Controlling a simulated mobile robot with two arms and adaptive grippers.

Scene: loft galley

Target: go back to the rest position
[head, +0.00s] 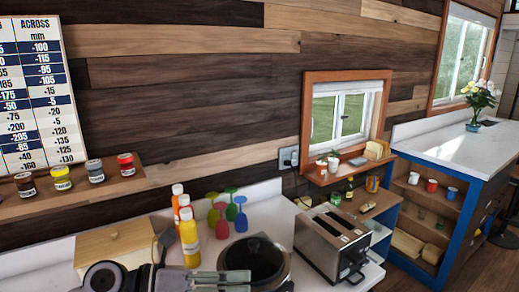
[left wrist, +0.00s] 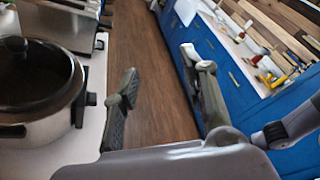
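My left gripper (head: 248,281) is low in the head view, in front of the dark-lidded pot (head: 262,262). In the left wrist view the two fingers of this gripper (left wrist: 160,72) stand apart, with only bare wood floor seen between them. It holds nothing. The pot, silver with a black lid, also shows at the left of that view (left wrist: 38,92), beside the left finger and apart from it. My right gripper shows in neither view.
A toaster (head: 335,242), squeeze bottles (head: 190,238), coloured glasses (head: 231,212) and a wooden box (head: 115,246) crowd the white counter. A shelf with jars (head: 95,171) hangs above. The floor (left wrist: 157,95) beyond the counter edge is clear; blue cabinets (left wrist: 230,80) stand across it.

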